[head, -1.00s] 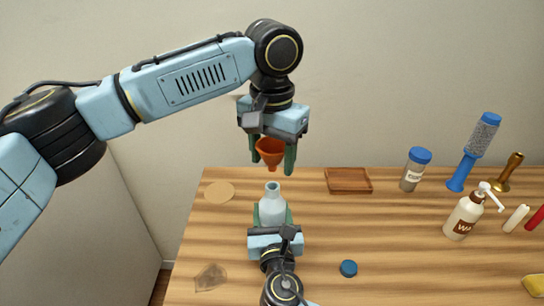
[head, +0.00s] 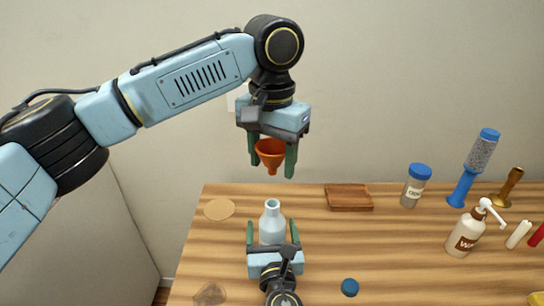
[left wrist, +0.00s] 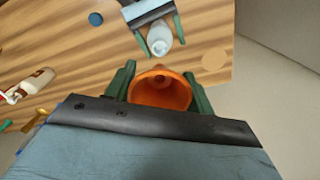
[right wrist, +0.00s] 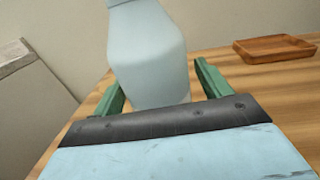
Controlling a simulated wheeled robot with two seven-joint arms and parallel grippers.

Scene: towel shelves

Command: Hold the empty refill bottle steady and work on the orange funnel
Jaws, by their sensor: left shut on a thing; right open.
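The orange funnel (head: 270,147) is upright, spout down, between the green fingers of my left gripper (head: 272,170), which is shut on it. The funnel also shows in the left wrist view (left wrist: 160,92). The pale, translucent refill bottle (head: 271,227) stands upright on the table, directly below the funnel with a clear gap between spout and mouth. My right gripper (head: 272,223) is open, with a finger on either side of the bottle and gaps visible. In the right wrist view the bottle (right wrist: 146,50) rises between the fingers; its top is cut off.
The wooden table (head: 400,245) holds a wooden tray (head: 349,198), a blue-lidded jar (head: 415,187), a pump bottle (head: 466,235) and a blue brush (head: 474,165) to the right. A blue cap (head: 349,287) lies front right. A round coaster (head: 219,209) lies left of the bottle.

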